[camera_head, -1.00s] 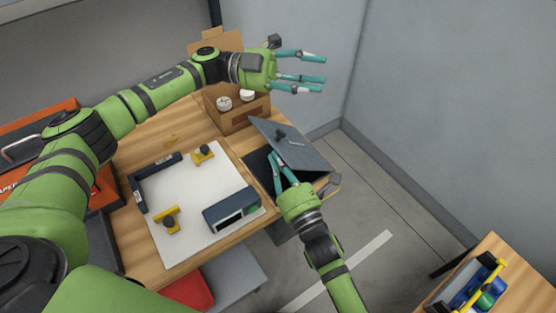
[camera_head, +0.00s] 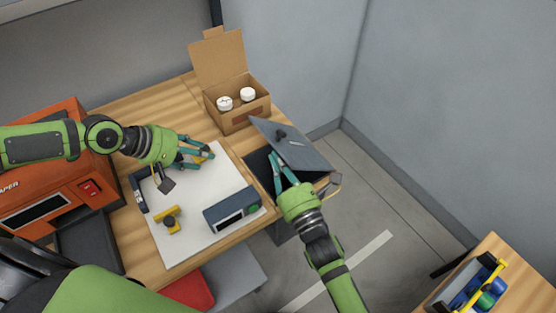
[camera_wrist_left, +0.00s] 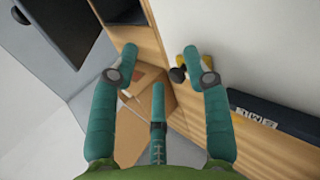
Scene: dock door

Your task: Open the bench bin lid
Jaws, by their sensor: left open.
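The bench bin (camera_head: 262,172) is a dark box at the right end of the bench. Its grey lid (camera_head: 300,150), with a small dark knob, stands raised and tilted over the dark opening. My right gripper (camera_head: 277,160) has its fingers at the opening beside the lid's left edge; whether they touch the lid, or are spread or closed, I cannot tell. My left gripper (camera_head: 205,153) is over the white mat near a yellow-and-black piece, left of the bin. Its teal fingers are spread and empty in the left wrist view (camera_wrist_left: 160,70).
An open cardboard box (camera_head: 237,115) with white round items stands behind the bin. The white mat (camera_head: 190,220) bears a dark blue device (camera_head: 232,211) and another yellow piece (camera_head: 168,220). An orange machine (camera_head: 50,200) fills the left. A side table (camera_head: 500,252) stands lower right.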

